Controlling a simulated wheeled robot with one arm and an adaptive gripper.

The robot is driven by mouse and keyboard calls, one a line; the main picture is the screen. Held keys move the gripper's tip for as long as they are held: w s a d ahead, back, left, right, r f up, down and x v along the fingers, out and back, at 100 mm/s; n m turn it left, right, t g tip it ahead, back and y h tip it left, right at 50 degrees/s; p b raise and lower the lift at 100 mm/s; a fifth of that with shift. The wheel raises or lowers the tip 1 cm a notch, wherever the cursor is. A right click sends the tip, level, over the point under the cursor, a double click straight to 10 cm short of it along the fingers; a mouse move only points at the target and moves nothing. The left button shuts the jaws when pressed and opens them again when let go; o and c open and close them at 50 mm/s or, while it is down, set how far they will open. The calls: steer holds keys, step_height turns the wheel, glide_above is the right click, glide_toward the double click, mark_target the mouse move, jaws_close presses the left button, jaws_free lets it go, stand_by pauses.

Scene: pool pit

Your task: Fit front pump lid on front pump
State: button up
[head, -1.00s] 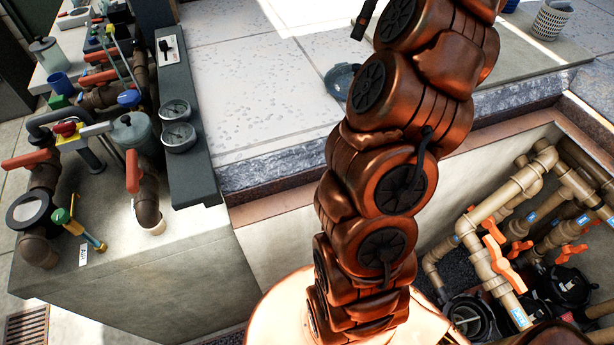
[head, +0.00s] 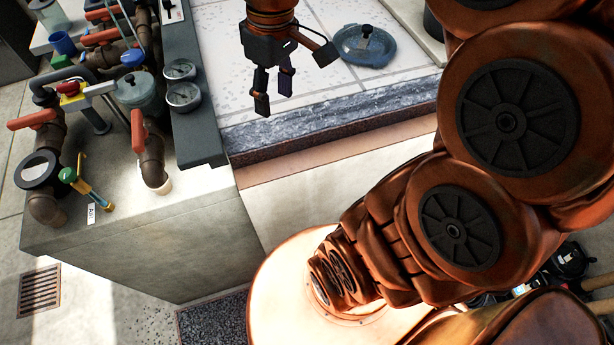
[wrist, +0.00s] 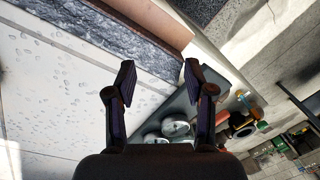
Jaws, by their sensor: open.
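A clear bluish round lid (head: 378,55) with a dark upright knob lies on the pale tiled deck near its stone edge; I take it for the front pump lid. It does not show in the wrist view. My gripper (head: 273,94) hangs open and empty over the deck edge, to the left of the lid and apart from it. In the wrist view my gripper (wrist: 160,72) has its two fingers spread with nothing between them. Black pump parts (head: 570,262) show at the right edge, mostly hidden behind my arm; I cannot tell which pump they belong to.
A blue cup (head: 62,43) stands behind. The stone coping (head: 330,112) borders the pit. The deck between gripper and lid looks clear.

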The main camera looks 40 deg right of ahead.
steer(key=s+a+f+m, duration=0.2)
steer(key=s+f, duration=0.2)
steer(key=s, duration=0.3)
steer(key=s+a+f+m+g+h, duration=0.1)
steer(key=s+f+m, duration=0.1)
steer(key=s+f, duration=0.2)
steer(key=s, duration=0.3)
steer(key=shift+a, duration=0.35)
steer(key=shift+f, duration=0.1)
steer(key=shift+c, duration=0.8)
steer(key=shift+w, duration=0.1)
